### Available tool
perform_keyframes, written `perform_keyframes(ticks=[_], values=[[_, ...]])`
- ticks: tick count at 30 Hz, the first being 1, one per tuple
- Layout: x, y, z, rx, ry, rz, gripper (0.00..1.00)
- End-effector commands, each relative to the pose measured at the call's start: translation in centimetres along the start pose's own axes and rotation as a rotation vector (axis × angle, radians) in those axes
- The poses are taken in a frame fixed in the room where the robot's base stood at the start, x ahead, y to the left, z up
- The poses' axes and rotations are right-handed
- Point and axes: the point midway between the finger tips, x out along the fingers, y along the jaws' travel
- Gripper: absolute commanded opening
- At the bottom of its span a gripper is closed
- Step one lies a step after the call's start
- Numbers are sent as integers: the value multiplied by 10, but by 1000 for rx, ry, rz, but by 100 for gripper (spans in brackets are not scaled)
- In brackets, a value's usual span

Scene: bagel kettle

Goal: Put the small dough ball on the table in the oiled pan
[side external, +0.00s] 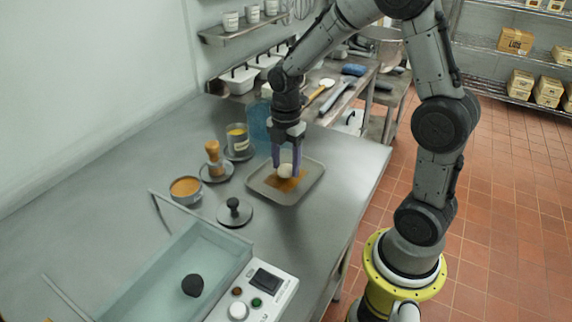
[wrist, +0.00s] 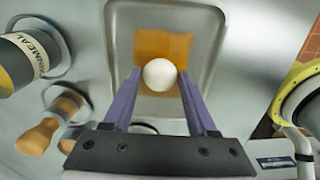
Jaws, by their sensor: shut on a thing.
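The small white dough ball (wrist: 160,74) is between the two purple fingers of my gripper (wrist: 158,84), which is shut on it. In the side external view the ball (side external: 285,170) is at the fingertips of my gripper (side external: 287,170), over the pan. The oiled pan (side external: 257,183) is a grey rectangular tray with a brown-orange patch in its middle. In the wrist view the pan (wrist: 121,55) is below the ball. I cannot tell whether the ball touches the pan's floor.
Left of the pan stand a wooden-handled brush (side external: 213,155), a cornmeal jar (side external: 238,138), an orange-filled cup (side external: 186,188) and a black-knobbed disc (side external: 235,211). A water basin (side external: 215,240) and a control box (side external: 262,285) are at the front. The table right of the pan is clear.

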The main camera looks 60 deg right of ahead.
Motion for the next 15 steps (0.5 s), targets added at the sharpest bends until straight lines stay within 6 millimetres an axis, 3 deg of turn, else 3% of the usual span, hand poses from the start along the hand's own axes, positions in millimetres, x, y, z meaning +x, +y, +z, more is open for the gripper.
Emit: perform_keyframes(ticks=[14, 15], values=[[10, 0, 0, 0, 0, 1, 4], [10, 0, 0, 0, 0, 1, 63]])
